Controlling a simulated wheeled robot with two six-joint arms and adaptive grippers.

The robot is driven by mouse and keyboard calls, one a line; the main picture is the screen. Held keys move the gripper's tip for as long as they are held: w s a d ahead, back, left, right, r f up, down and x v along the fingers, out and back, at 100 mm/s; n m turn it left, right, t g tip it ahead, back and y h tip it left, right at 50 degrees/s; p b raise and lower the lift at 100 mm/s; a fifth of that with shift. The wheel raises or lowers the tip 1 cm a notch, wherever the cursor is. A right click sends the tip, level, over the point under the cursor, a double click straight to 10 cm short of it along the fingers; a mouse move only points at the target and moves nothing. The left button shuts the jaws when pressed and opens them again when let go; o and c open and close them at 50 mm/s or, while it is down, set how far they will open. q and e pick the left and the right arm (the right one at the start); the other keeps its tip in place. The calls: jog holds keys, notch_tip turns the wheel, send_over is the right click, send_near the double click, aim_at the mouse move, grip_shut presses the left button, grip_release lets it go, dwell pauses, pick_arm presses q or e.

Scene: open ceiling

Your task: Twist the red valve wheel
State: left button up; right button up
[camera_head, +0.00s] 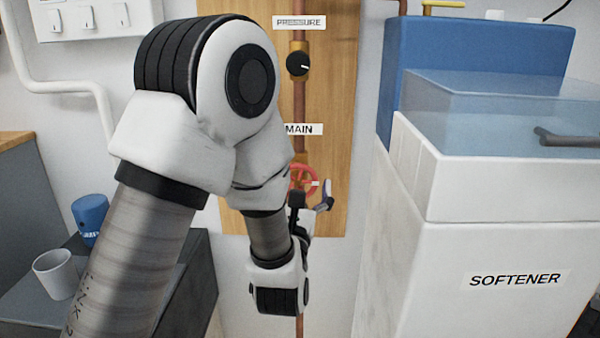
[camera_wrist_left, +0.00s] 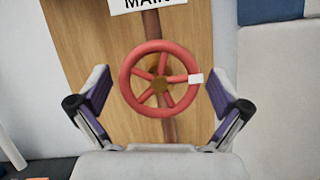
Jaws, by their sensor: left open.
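The red valve wheel (camera_wrist_left: 160,48) shows whole in the left wrist view, with several spokes, a brass hub and a white mark on the right of its rim. It stands in front of a wooden board on a copper pipe. In the head view the wheel (camera_head: 303,177) is partly hidden by my left arm, below the MAIN label. My left gripper (camera_wrist_left: 157,97) is open, with one finger on each side of the wheel and no visible contact. In the head view my left gripper (camera_head: 312,200) is mostly hidden behind its wrist. My right gripper is not in view.
A white SOFTENER cabinet (camera_head: 480,260) with a blue tank (camera_head: 430,50) stands close on the right. A dark counter (camera_head: 205,275) at lower left carries a white cup (camera_head: 54,273) and a blue cylinder (camera_head: 90,215). A pressure gauge (camera_head: 298,64) sits above the wheel.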

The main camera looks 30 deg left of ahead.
pick_arm(q)
jog(key=c, duration=1.1)
